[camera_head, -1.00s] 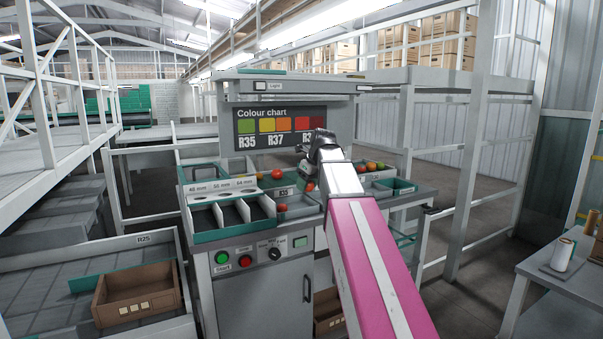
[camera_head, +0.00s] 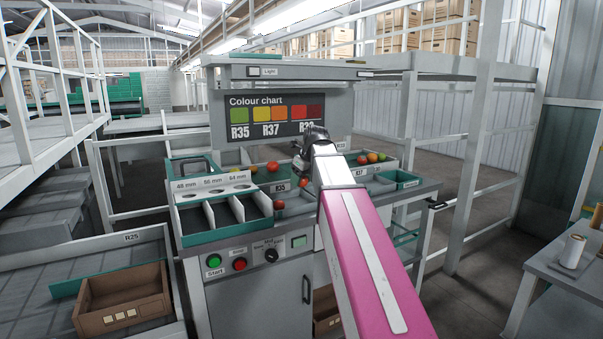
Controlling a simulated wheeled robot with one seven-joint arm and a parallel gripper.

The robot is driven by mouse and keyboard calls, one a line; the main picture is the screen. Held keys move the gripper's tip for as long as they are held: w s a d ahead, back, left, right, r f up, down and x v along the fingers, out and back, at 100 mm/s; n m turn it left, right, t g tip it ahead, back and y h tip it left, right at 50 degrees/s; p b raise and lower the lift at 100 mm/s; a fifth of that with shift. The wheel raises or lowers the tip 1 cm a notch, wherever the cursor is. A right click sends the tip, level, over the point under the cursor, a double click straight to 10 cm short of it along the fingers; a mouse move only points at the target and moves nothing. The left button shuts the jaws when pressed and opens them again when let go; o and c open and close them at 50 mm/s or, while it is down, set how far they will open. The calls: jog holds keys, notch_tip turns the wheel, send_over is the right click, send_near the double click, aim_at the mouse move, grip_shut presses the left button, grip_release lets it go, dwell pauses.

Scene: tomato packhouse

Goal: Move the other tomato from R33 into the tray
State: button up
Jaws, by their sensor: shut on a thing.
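The compartment labelled R33 (camera_head: 283,187) is on the sorting bench below the colour chart. Two red tomatoes, a left one (camera_head: 254,170) and a right one (camera_head: 272,166), show at its back left. Another red tomato (camera_head: 303,182) shows just below my gripper (camera_head: 304,168), at the right end of R33. My gripper is shut on a tomato, but my arm and the distance hide the fingertips. One more red tomato (camera_head: 279,204) lies in front of R33, right of the sizing slots. Which tray the task means is unclear; a teal-rimmed tray (camera_head: 190,167) stands at the back left.
A sizing box (camera_head: 225,226) with 48, 56 and 64 mm slots sits at the bench's front left. Right of my arm, a compartment (camera_head: 376,168) holds several mixed-colour tomatoes beside a small teal tray (camera_head: 402,178). The colour chart (camera_head: 275,116) rises behind. A cardboard box (camera_head: 122,302) lies at lower left.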

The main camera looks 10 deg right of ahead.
jog(key=shift+f, duration=3.2)
jog(key=shift+f, duration=0.15)
jog(key=o, duration=0.8)
jog(key=c, duration=0.3)
jog(key=shift+c, duration=0.2)
jog(key=shift+r, duration=3.45)
jog(key=shift+s, duration=0.1)
